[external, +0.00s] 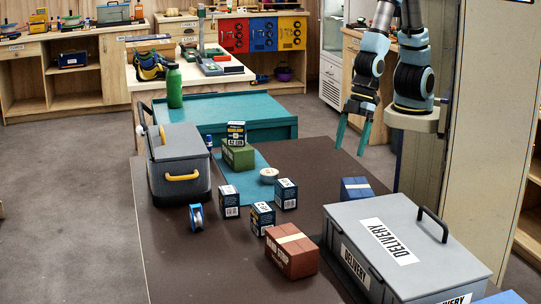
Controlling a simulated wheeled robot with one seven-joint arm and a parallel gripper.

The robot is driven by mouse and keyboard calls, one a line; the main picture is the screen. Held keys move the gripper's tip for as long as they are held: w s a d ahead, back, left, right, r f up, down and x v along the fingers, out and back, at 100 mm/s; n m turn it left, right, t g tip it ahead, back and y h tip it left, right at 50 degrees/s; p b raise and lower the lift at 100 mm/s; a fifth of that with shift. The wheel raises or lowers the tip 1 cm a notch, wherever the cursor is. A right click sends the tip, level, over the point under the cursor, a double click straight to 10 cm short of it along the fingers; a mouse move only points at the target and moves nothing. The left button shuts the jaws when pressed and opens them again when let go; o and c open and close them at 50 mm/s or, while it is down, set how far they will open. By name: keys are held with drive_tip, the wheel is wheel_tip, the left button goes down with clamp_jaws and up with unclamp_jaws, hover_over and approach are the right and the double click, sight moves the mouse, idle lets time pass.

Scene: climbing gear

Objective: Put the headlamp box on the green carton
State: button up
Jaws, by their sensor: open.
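The green carton (239,159) sits on a teal mat near the far side of the brown table. A small dark box (236,133) with a yellow and white label stands upright, apparently on top of the carton; it looks like the headlamp box, but its print is too small to be sure. Similar dark blue boxes stand nearer: one at the left (229,200), one in the middle (262,219) and one at the right (285,194). My gripper (351,139) hangs open and empty, fingers down, to the right of the carton and well apart from it.
A grey toolbox (178,150) stands left of the carton. A grey delivery case (405,245), a brick-red carton (291,252) and a blue carton (356,189) are on the right. A blue tape roll (196,218) and a pale round item (268,175) lie between. The front left is clear.

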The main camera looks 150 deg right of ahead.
drive_tip(key=s+a+r+n+g, duration=0.2)
drive_tip(key=s+a, duration=0.2)
drive_tip(key=a, duration=0.2)
drive_tip(key=shift+s+n+y, duration=0.3)
drive_tip(key=shift+s+y, duration=0.05)
drive_tip(key=shift+y, duration=0.05)
